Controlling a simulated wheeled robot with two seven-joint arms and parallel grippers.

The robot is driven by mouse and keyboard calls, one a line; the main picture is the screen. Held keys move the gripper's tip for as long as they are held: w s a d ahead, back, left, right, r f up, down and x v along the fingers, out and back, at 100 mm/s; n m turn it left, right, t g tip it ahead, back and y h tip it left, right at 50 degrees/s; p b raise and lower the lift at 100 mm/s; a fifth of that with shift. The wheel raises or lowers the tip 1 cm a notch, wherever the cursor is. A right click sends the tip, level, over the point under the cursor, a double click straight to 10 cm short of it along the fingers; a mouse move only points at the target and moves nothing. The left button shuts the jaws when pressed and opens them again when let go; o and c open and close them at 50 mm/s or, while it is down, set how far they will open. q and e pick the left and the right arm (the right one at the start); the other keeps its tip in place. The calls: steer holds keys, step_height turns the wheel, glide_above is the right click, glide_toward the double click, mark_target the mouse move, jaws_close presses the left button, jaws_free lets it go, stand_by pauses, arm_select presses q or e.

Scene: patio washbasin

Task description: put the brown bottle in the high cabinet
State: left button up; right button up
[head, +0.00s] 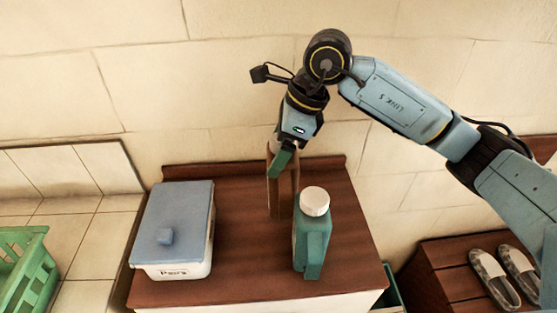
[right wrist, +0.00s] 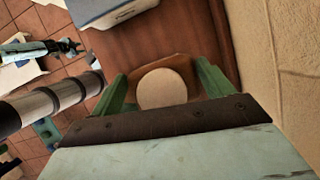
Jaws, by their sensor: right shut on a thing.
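The brown bottle (head: 274,198) stands upright on the brown wooden top (head: 242,215), close to its back edge and partly behind a green bottle. My right gripper (head: 282,162) comes down on it from above, its green fingers shut on its upper part. In the right wrist view, the bottle's pale round cap (right wrist: 162,89) lies between the two fingers of the right gripper (right wrist: 166,90). The gripper hides the cap in the head view. I cannot make out a high cabinet in these frames.
The green bottle with a white cap (head: 312,240) stands just in front and to the right. A white box with a blue lid (head: 178,222) is on the left. A green basket (head: 22,268) is at far left. Shoes (head: 497,279) lie on a low wooden rack (head: 445,262). A wall is behind.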

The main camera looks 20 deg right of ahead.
steer(key=shift+f, duration=1.9)
steer(key=o, duration=1.6)
steer(key=shift+f, duration=0.15)
steer(key=o, duration=0.4)
